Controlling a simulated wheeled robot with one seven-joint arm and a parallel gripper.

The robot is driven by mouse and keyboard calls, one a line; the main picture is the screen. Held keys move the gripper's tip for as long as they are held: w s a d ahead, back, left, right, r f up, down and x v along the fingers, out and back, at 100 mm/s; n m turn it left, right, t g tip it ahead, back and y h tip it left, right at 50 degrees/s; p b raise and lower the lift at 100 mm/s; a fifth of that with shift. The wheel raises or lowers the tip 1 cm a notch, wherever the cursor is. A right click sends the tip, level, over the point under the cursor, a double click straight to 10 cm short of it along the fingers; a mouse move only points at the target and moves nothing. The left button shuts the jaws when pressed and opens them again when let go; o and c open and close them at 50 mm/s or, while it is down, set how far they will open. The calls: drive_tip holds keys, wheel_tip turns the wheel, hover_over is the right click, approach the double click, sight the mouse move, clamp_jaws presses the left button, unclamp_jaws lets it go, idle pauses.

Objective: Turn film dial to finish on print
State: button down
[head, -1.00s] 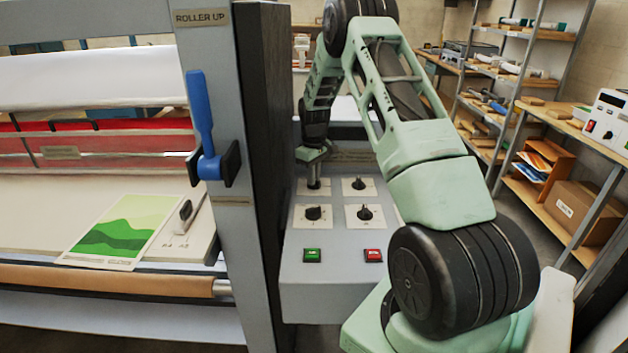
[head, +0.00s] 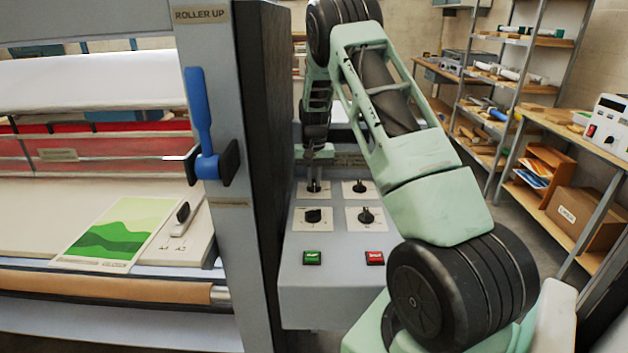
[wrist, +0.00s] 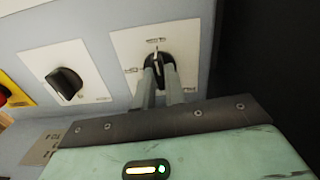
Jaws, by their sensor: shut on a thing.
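In the head view, my gripper (head: 316,180) points down at the back-left dial of the control panel. The wrist view shows my gripper (wrist: 164,90) with both fingers closed around the black knob of this dial (wrist: 157,68), which sits on a white plate with small labels around it. The labels are too small to read, so I cannot tell whether this is the film dial. The fingers hide part of the knob.
Three other dials share the panel: back right (head: 360,186), front left (head: 313,215) and front right (head: 366,215). A green button (head: 312,257) and a red button (head: 374,257) sit below. The laminator's grey post (head: 215,260) with a blue lever (head: 199,115) stands left.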

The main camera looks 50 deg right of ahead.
sight(314, 182)
drive_tip(key=shift+w+r+m, duration=0.1)
drive_tip(key=shift+m, duration=0.5)
drive_tip(key=c, duration=1.5)
unclamp_jaws()
drive_tip(key=shift+o, duration=0.2)
wheel_tip(314, 182, up, 17)
drive_tip(key=b, duration=0.3)
drive_tip(key=shift+r+b, duration=0.2)
drive_tip(key=shift+b, duration=0.15)
drive_tip(key=shift+f, duration=0.1)
